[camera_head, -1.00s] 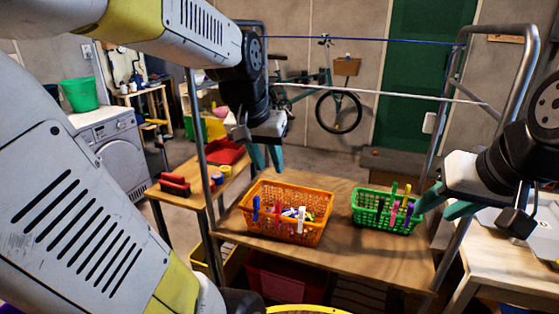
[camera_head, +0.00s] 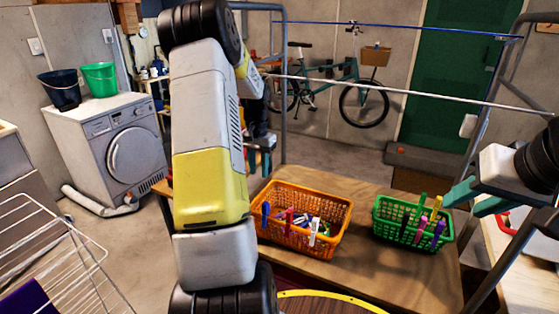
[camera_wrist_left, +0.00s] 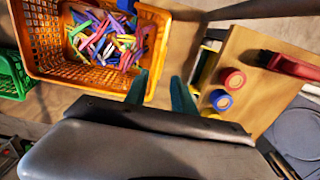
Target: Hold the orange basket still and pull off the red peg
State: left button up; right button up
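The orange basket (camera_head: 335,222) stands on the wooden table with loose pegs inside. The red peg (camera_head: 289,216) is clipped upright on its near rim, between a blue peg (camera_head: 265,213) and a white peg (camera_head: 314,231). My left gripper (camera_head: 259,160) is behind the basket's far left side, partly hidden by my left arm. In the left wrist view its teal fingers (camera_wrist_left: 161,82) are apart and empty, close beside the wall of the orange basket (camera_wrist_left: 100,78).
The green basket (camera_head: 390,228) stands right of the orange one, with several pegs on its rim. A side bench (camera_wrist_left: 255,85) with tape rolls (camera_wrist_left: 222,100) lies beside the left gripper. Metal posts and lines (camera_head: 410,92) frame the table. Bare tabletop (camera_head: 375,270) lies in front.

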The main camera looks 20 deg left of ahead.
aim_at(261, 194)
pick_arm(q)
jog(key=shift+w+d+f, duration=0.1)
jog(key=shift+f, duration=5.3)
pick_arm(e)
jog(key=shift+w, duration=0.1)
pick_arm(q)
grip_shut()
pick_arm(e)
jog(key=shift+c, duration=0.2)
